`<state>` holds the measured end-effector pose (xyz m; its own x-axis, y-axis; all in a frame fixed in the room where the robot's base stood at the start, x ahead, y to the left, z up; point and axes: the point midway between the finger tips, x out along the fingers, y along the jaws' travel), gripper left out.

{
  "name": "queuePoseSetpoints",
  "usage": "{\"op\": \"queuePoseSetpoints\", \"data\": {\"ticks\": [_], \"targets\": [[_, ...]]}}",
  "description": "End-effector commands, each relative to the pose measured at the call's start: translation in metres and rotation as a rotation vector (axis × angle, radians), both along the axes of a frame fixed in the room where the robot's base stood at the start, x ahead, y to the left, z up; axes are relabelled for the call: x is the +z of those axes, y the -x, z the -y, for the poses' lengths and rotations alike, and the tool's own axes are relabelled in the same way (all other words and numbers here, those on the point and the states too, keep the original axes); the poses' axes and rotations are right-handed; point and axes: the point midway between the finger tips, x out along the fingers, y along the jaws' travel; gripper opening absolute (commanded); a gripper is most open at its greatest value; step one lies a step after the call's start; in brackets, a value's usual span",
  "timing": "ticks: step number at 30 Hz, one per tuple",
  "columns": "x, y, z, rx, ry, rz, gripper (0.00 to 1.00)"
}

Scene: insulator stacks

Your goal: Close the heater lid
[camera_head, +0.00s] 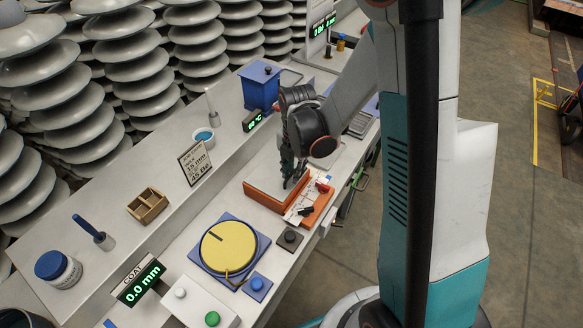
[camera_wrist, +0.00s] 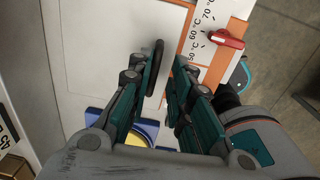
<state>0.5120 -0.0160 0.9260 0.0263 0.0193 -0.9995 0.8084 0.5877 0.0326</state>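The heater (camera_head: 264,196) is a low orange-edged box on the bench. A white strip with temperature marks and a red pointer knob (camera_wrist: 228,39) runs along its front. A pale flat panel (camera_wrist: 96,45) spans the area below the fingers in the wrist view; whether it is the lid or the heater's top is unclear, and my arm hides much of it in the head view. My gripper (camera_head: 289,183) points down over the heater. In the wrist view its fingers (camera_wrist: 166,68) stand a small gap apart. A dark slim oval (camera_wrist: 156,66) shows by the left fingertip; I cannot tell whether it is a handle.
A yellow round plate (camera_head: 228,245) on a blue base lies nearer on the bench, with a dark button block (camera_head: 289,239) beside it. A blue box (camera_head: 260,89) stands behind. A wooden tray (camera_head: 148,206), a jar (camera_head: 58,268) and a sign (camera_head: 196,163) are on the left.

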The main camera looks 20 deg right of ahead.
Motion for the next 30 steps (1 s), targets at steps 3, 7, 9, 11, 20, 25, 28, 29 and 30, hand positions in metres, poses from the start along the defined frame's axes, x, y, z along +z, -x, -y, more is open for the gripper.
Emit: {"op": "queuePoseSetpoints", "data": {"ticks": [3,7,9,11,20,25,28,29,30], "targets": [[-0.001,0.0,0.0,-0.001,0.0,0.0,0.28],[0.0,-0.001,0.0,-0.001,-0.001,0.002,0.28],[0.0,-0.001,0.0,-0.001,-0.001,0.003,0.28],[0.001,-0.002,0.0,0.0,-0.001,0.003,0.28],[0.034,0.0,0.0,-0.001,-0.002,0.004,0.28],[0.064,0.001,0.001,-0.001,-0.001,0.003,0.28],[0.082,0.002,0.002,-0.001,-0.001,0.003,0.28],[0.087,0.002,0.002,-0.001,0.0,0.002,0.28],[0.093,0.002,0.002,-0.001,0.0,0.002,0.28]]}}
